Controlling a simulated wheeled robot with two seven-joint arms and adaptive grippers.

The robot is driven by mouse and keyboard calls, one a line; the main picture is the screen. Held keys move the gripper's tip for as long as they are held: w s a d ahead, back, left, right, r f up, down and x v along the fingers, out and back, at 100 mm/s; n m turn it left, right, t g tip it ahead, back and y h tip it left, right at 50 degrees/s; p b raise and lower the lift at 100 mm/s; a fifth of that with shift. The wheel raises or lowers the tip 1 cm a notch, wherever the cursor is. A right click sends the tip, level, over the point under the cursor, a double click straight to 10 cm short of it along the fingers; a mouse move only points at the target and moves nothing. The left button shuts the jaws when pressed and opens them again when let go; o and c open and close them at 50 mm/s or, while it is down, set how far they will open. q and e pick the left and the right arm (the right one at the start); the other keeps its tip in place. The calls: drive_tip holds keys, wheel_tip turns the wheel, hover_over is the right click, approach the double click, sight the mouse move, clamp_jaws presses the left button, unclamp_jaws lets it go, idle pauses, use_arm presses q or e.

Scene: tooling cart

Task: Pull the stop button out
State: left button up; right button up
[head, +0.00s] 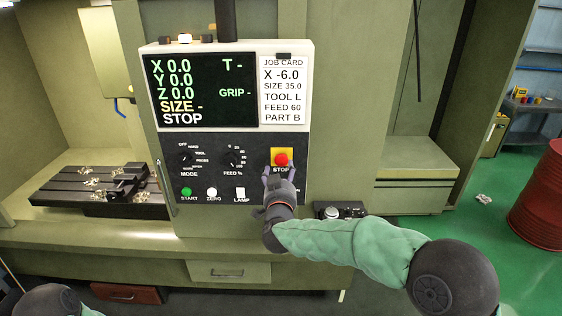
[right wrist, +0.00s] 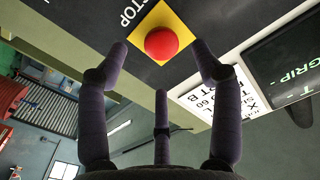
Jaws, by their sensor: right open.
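The stop button (head: 281,159) is a red mushroom head on a yellow square plate at the right of the dark control panel (head: 215,155). It also shows in the right wrist view (right wrist: 161,43), just beyond my fingertips. My right gripper (head: 279,172) is at the panel, just below the button in the head view. In the right wrist view its fingers (right wrist: 160,60) are open and spread on either side of the button, with a gap to the red head. My left gripper is not in view; only part of my left arm shows at the lower left.
The panel also has the mode knob (head: 187,156), feed knob (head: 232,156), green start button (head: 186,192), zero button (head: 212,192) and lamp switch (head: 241,194). The screen (head: 201,90) reads STOP. A job card (head: 283,90) hangs above the stop button. A red drum (head: 540,200) stands at right.

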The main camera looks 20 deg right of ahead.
sight(281, 163)
drive_tip(key=x, duration=0.6)
drive_tip(key=shift+w+f+p, duration=0.1)
drive_tip(key=shift+w+p, duration=0.1)
drive_tip(key=shift+p, duration=0.2)
